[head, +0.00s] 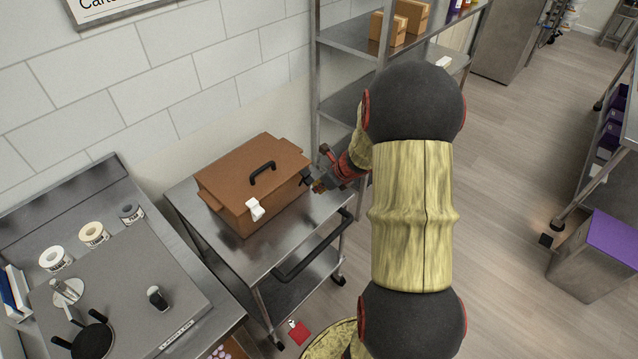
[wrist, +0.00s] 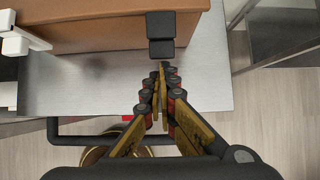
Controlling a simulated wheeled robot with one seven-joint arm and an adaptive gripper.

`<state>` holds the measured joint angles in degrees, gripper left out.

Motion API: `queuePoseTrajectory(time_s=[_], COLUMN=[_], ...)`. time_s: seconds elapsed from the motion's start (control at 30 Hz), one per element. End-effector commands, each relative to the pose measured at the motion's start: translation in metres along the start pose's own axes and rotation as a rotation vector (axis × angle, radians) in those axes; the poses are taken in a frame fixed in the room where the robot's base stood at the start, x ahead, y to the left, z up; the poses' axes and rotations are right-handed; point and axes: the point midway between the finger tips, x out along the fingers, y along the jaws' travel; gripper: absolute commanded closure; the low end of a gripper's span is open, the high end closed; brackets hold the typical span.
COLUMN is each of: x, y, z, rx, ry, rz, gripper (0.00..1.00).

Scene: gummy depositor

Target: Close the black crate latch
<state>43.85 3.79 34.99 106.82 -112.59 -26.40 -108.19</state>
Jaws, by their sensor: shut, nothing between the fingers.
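The black crate latch (wrist: 160,27) shows in the wrist view on the side of the brown crate (head: 245,211), as an upper block with a smaller block below it. I cannot tell for sure whether it is open or closed. My gripper (wrist: 161,70) is shut and empty, its fingertips just below the latch's lower block; I cannot tell whether they touch. In the head view my gripper (head: 310,182) is at the crate's right side, and the latch is hard to tell from the dark fingers there. The crate's lid is down.
A white latch (head: 255,209) is on the crate's front, with a black handle (head: 262,172) on the lid. The crate stands on a steel cart (head: 268,248) with a black push bar (head: 312,246). A shelf rack (head: 345,40) stands behind; a counter (head: 130,270) is at left.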

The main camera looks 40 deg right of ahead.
Motion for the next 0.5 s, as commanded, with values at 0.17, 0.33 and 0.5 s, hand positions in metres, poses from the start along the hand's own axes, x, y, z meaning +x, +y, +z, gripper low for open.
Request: queuePoseTrajectory(time_s=[0.17, 0.33, 0.5], x=[-0.006, -0.011, -0.013], y=[0.001, 0.001, 0.001], z=[0.006, 0.017, 0.028], rx=[-0.002, -0.002, -0.002], ry=[0.035, 0.047, 0.047], rz=[0.002, 0.001, 0.001], gripper=[1.00, 1.00, 1.00])
